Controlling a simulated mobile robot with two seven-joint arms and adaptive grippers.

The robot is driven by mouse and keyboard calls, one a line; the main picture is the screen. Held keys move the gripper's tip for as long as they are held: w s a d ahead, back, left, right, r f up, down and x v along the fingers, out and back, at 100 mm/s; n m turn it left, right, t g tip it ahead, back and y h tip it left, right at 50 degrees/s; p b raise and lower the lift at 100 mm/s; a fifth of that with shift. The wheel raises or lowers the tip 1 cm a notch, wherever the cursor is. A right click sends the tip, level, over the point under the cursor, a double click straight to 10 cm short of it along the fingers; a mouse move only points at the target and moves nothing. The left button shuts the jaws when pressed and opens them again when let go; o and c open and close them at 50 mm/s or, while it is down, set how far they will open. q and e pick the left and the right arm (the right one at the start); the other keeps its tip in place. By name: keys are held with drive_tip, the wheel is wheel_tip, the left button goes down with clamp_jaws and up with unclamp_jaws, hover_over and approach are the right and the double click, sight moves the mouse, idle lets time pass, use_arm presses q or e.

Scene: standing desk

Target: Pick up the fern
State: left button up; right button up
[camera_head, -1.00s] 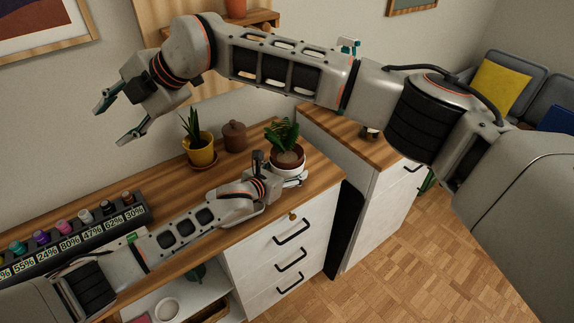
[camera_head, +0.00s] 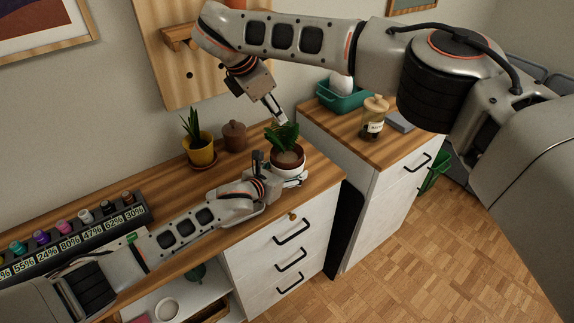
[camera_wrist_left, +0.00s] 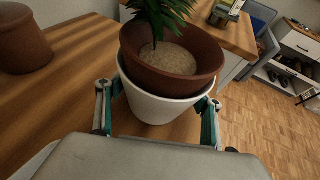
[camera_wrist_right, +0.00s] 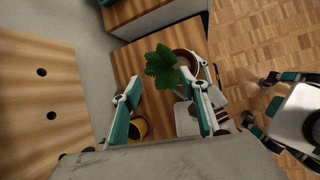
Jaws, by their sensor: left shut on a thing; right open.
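The green fern (camera_head: 287,135) grows in a brown pot (camera_head: 288,160) set inside a white pot (camera_head: 290,173) near the desk's right end. My left gripper (camera_head: 279,172) is shut on the white pot, with one finger on each side in the left wrist view (camera_wrist_left: 157,104). The brown pot (camera_wrist_left: 172,80) leans a little in the white pot (camera_wrist_left: 158,105). My right gripper (camera_head: 274,107) is open and empty, pointing down just above the fern. In the right wrist view the fern (camera_wrist_right: 160,66) lies beyond its open fingers (camera_wrist_right: 165,92).
A yellow pot with a spiky plant (camera_head: 201,153) and a brown lidded jar (camera_head: 234,136) stand left of the fern. The side cabinet (camera_head: 347,126) holds a labelled jar (camera_head: 374,116) and a teal basket (camera_head: 340,98). A wooden wall panel (camera_head: 160,60) rises behind.

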drive_tip(key=x, duration=0.9)
drive_tip(key=shift+w+d+f, duration=0.1)
drive_tip(key=shift+w+f, duration=0.05)
drive_tip(key=shift+f, duration=0.05)
drive_tip(key=shift+r, duration=0.1)
clamp_jaws()
